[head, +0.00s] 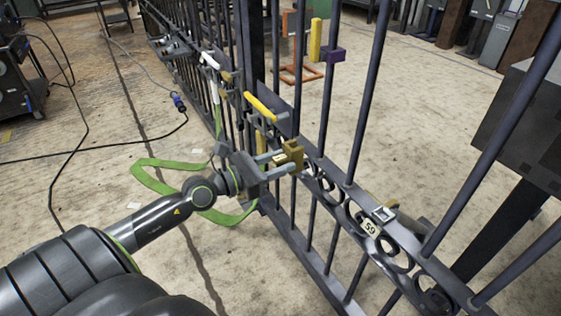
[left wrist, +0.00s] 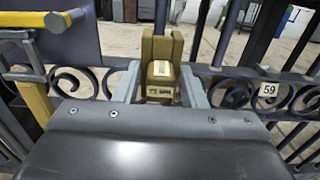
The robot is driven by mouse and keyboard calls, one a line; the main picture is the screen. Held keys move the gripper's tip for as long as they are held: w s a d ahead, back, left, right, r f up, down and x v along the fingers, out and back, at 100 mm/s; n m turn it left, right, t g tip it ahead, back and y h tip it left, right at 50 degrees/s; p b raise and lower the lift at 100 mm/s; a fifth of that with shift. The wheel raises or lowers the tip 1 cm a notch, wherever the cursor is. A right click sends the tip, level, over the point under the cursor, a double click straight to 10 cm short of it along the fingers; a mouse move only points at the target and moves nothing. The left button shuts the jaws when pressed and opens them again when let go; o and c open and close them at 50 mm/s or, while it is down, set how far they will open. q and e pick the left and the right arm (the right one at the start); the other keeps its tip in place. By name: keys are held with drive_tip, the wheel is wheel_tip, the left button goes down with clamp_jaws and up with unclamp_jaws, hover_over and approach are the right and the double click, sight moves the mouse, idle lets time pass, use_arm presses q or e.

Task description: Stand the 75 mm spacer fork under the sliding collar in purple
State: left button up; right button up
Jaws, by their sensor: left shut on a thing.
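My left gripper (head: 283,162) is shut on a brass-coloured spacer fork (head: 291,154). In the left wrist view the fork (left wrist: 161,86) is upright between the fingers, with two prongs upward and a marking that looks like 75 MM on its front. It is at the gate near the scroll rail (head: 326,181); I cannot tell whether it touches the rail or a bar. The purple collar (head: 334,55) sits higher on a gate bar, above and right of the fork in the head view, clearly apart from it. My right gripper is not in view.
A yellow upright piece (head: 316,40) is beside the collar. A yellow handle (head: 261,106) is at the gate post. A label reading 59 (head: 370,228) is on the rail at right. A green strap (head: 150,175) hangs near my left arm. Cables lie on the floor at left.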

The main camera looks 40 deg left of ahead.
sight(319, 146)
use_arm(q)
drive_tip(key=shift+w+r, duration=0.1)
drive_tip(key=shift+r, duration=0.05)
drive_tip(key=shift+x, duration=1.75)
drive_tip(key=shift+p+x, duration=0.35)
drive_tip(key=shift+x, duration=2.05)
drive_tip(key=shift+w+r+p, duration=0.15)
drive_tip(key=shift+p, duration=0.3)
drive_tip(key=shift+f, duration=0.25)
